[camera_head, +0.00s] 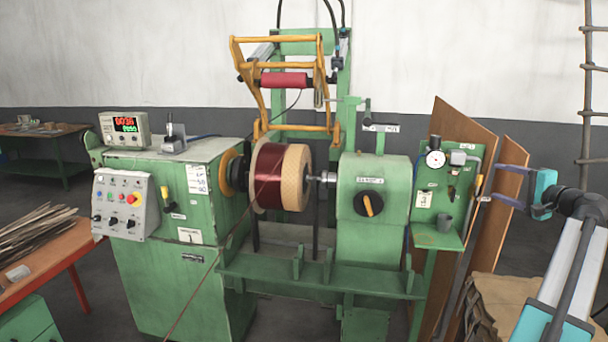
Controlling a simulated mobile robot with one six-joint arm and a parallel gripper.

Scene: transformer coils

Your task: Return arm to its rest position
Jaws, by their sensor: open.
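My gripper (499,186) is at the right side of the view, in front of the brown boards and right of the green gauge panel. Its two purple-grey fingers point left and stand apart, with nothing between them. My arm reaches in from the lower right, with a teal wrist behind the fingers. The lower finger's tip looks close to the panel's right edge, but I cannot tell the depth between them.
A green winding machine (170,270) fills the middle, with a dark red wire coil (268,180) on its spindle. The gauge panel (447,185) and brown boards (470,130) stand near my gripper. A rope ladder (588,90) hangs at the right. A table with wood strips (40,235) is at left.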

